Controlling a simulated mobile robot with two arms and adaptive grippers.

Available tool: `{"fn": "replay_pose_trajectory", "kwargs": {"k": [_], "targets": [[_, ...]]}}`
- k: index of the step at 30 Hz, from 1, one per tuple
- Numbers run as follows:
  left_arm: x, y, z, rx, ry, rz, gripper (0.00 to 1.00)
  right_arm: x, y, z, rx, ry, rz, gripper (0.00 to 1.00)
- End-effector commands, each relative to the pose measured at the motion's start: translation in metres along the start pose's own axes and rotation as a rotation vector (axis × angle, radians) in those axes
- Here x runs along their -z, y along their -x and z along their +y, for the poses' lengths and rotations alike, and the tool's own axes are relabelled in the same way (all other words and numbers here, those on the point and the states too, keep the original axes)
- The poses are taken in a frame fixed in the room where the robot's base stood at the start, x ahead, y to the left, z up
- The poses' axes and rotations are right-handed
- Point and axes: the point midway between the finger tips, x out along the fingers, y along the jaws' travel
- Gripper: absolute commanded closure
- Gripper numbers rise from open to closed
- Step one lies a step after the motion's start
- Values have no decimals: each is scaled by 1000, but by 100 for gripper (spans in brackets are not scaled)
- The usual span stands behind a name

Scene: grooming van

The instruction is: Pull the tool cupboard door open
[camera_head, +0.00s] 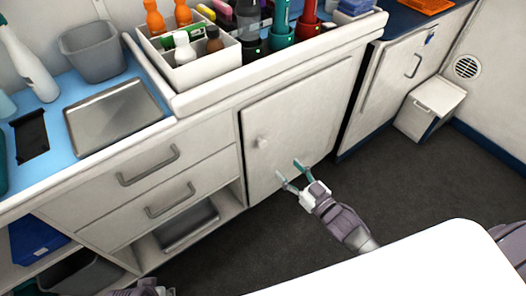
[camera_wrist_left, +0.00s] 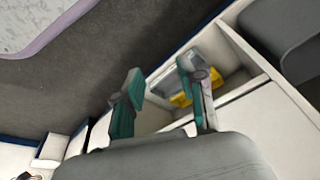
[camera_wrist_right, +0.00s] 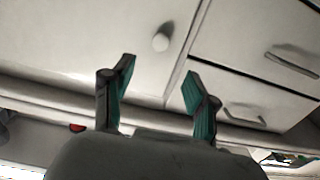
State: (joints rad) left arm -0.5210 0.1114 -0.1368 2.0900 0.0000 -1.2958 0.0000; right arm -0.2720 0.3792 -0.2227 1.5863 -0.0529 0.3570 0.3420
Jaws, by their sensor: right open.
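The white cupboard door (camera_head: 312,112) is below the counter, right of the drawers, and looks shut. Its small round knob (camera_head: 262,142) is near its left edge. My right gripper (camera_head: 296,174) is open and empty in front of the lower part of the door, below and right of the knob. In the right wrist view, the knob (camera_wrist_right: 160,42) shows beyond the gap between the open fingertips (camera_wrist_right: 160,68), apart from them. My left gripper (camera_wrist_left: 160,72) is open and empty in its wrist view, with the open shelf (camera_wrist_left: 232,72) beyond it.
Two drawers (camera_head: 150,178) with bar handles are left of the door, above an open shelf with a metal tray (camera_head: 188,225). A second cabinet (camera_head: 405,75) is to the right. A white bin (camera_head: 432,103) stands near the wall. Dark floor (camera_head: 400,190) is clear before the door.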

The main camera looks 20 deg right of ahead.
Motion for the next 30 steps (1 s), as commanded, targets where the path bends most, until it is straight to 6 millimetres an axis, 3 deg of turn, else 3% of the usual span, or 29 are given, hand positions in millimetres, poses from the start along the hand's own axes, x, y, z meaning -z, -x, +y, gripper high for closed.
{"fn": "replay_pose_trajectory", "kwargs": {"k": [9,15,21,29,30], "targets": [[7,38,-2,4,3,24,60,-2,-70,0,-1,0,2,42],[8,61,-3,6,4,35,60,-2,-100,0,-1,0,-1,42],[8,72,-3,7,5,38,60,-1,-112,0,-1,0,-1,42],[8,73,-3,7,5,38,60,-1,-113,0,-1,0,-2,42],[8,73,-3,7,5,38,60,-1,-113,0,-1,0,-2,47]]}}
